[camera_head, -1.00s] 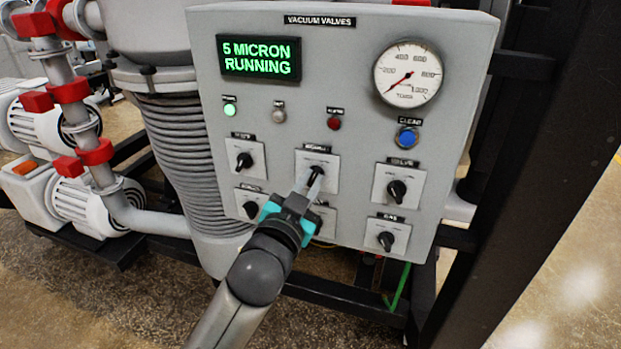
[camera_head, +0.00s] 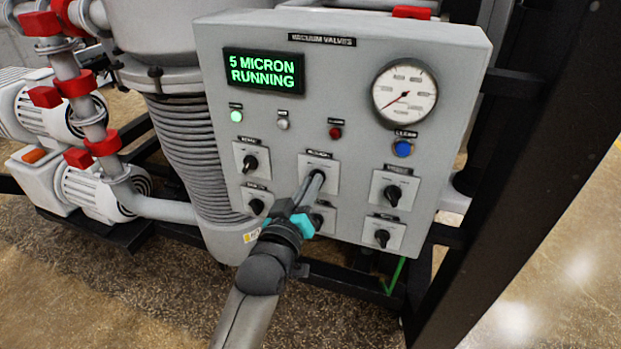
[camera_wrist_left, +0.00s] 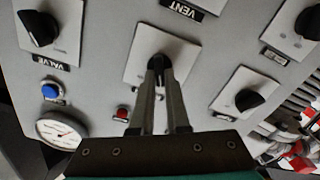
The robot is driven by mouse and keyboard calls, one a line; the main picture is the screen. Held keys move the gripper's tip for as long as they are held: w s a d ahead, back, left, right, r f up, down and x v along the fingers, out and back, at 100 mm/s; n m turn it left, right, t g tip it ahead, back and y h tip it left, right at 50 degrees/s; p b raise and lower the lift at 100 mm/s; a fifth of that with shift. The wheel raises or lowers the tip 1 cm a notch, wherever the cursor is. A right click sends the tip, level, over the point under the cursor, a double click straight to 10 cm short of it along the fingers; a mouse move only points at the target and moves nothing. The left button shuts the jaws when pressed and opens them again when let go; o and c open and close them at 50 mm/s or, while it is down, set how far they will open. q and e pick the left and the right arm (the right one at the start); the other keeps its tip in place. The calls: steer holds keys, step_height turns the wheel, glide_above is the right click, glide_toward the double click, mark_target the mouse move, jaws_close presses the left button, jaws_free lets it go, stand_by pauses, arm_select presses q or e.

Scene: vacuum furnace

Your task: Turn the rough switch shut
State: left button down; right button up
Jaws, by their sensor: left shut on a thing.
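The grey vacuum valves panel (camera_head: 345,75) carries several black rotary switches on white plates. My left gripper (camera_head: 314,180) reaches in from below and is shut on the knob of the upper middle switch (camera_head: 320,162). I take this for the rough switch, but its label is too small to read surely. In the left wrist view, which shows the panel upside down, the fingers (camera_wrist_left: 160,75) close on the black knob at the plate's (camera_wrist_left: 137,70) centre. The fingers hide most of the knob, so its angle is unclear. My right gripper is not in view.
Neighbouring switches sit close by: upper left (camera_head: 250,163), upper right (camera_head: 392,195) and lower right (camera_head: 382,237). My arm partly covers the lower middle one. The display (camera_head: 264,71) reads "5 MICRON RUNNING". A gauge (camera_head: 404,92) and a blue button (camera_head: 403,149) are at right.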

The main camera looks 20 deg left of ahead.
arm_select(q)
steer(key=shift+n, duration=0.5)
steer(key=c, duration=0.9)
jaws_free()
steer(key=s, duration=1.5)
steer(key=shift+s+a, duration=0.15)
steer(key=shift+a, duration=0.15)
